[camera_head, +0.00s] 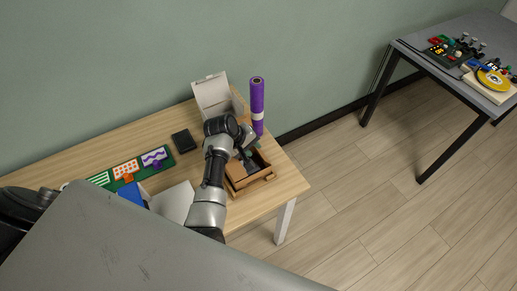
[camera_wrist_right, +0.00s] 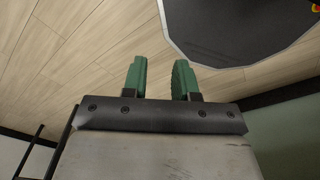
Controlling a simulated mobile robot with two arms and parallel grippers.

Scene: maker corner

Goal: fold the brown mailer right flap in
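The brown mailer (camera_head: 238,186) is an open box near the right end of the wooden table. Its dark inside shows, and a brown flap sticks out at its right front side. My left gripper (camera_head: 252,151) is over the mailer's back part, pointing down toward it. The gripper and arm hide part of the mailer, and I cannot tell whether they touch. The left fingers are too small to tell open from shut. My right gripper (camera_wrist_right: 163,80) shows in the right wrist view, its green fingers apart with nothing between them, above the floor.
An open white box (camera_head: 212,92) and an upright purple roll (camera_head: 257,100) stand behind the mailer. A small black box (camera_head: 184,141) and a green board (camera_head: 165,169) with cards lie to the left. A grey table (camera_head: 460,52) with tools stands far right, with clear floor between.

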